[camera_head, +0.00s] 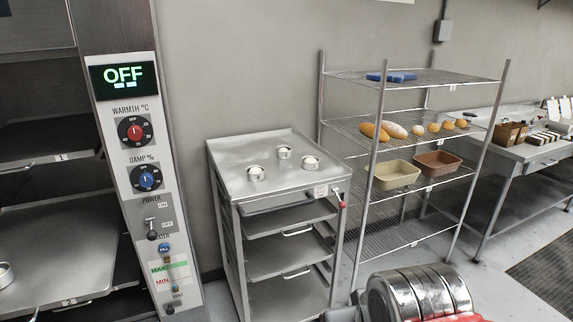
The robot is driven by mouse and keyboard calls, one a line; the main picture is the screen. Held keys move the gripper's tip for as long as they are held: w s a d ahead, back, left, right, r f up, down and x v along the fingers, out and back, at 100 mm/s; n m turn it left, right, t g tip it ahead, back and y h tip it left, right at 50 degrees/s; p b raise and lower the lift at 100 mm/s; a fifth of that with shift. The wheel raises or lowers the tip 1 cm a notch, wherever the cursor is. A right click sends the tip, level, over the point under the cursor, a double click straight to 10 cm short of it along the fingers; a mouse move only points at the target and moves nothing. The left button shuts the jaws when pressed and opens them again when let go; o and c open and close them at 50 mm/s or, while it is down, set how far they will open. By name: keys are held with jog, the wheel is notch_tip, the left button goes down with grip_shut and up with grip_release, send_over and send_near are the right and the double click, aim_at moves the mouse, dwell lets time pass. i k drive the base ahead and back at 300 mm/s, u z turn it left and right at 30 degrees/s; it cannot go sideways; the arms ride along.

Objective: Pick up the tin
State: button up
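Another round tin (4,274) is partly cut off at the left edge, on a tray in the cabinet. I cannot tell which tin the task means. My gripper is not in view.
A control panel reading OFF (124,76) stands left of the trolley. A wire rack (440,79) at the right holds bread, a beige tub (393,176) and a brown tub (437,163). A steel bench (530,151) stands beyond. A shiny ribbed cylinder fills the bottom right.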

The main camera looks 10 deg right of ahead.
aim_at(283, 155)
jog(key=u, duration=0.05)
jog(key=i, duration=1)
jog(key=z, duration=0.05)
